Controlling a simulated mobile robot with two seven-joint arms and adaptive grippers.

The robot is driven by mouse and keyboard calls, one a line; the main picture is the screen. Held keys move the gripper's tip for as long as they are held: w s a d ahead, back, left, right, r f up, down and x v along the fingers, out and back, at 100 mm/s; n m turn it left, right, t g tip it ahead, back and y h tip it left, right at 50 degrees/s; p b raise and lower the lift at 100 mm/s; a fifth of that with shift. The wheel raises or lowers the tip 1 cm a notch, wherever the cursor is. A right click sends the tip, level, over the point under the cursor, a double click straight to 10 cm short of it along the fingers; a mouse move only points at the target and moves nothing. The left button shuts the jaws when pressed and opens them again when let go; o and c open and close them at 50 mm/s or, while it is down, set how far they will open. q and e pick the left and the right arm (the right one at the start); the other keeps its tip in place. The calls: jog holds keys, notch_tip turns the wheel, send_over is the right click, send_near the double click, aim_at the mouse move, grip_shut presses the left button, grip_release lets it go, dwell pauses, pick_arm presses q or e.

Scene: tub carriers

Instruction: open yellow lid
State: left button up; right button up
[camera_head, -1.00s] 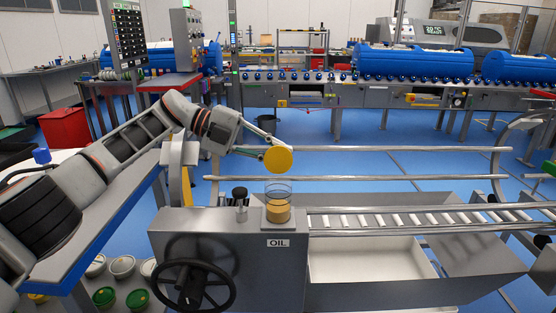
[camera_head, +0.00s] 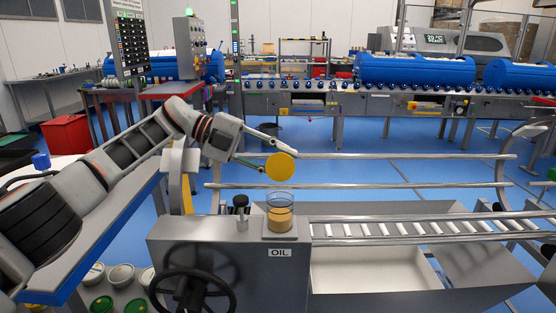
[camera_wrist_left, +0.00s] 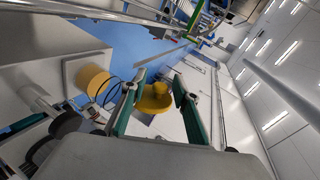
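The yellow lid (camera_head: 281,167) is a round disc held in the air at the fingertips of my left gripper (camera_head: 268,157). In the left wrist view the lid (camera_wrist_left: 155,100) sits between the two fingers, with a raised yellow knob on it. The clear glass oil cup (camera_head: 280,215) stands on the grey machine housing above the OIL label. Its top is open and amber oil fills its lower part. The lid is above and apart from the cup. The cup also shows in the left wrist view (camera_wrist_left: 95,82), left of the fingers. My right gripper is in neither view.
A black knob (camera_head: 240,200) stands on the housing left of the cup, and a black handwheel (camera_head: 192,296) is on its front. Metal rails (camera_head: 385,155) run behind. A roller track (camera_head: 420,229) extends right. Several tubs (camera_head: 121,275) stand at lower left.

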pick_arm(q)
jog(key=s+v, duration=0.1)
jog(key=v, duration=1.1)
jog(key=shift+w, duration=0.45)
jog(key=shift+r, duration=0.1)
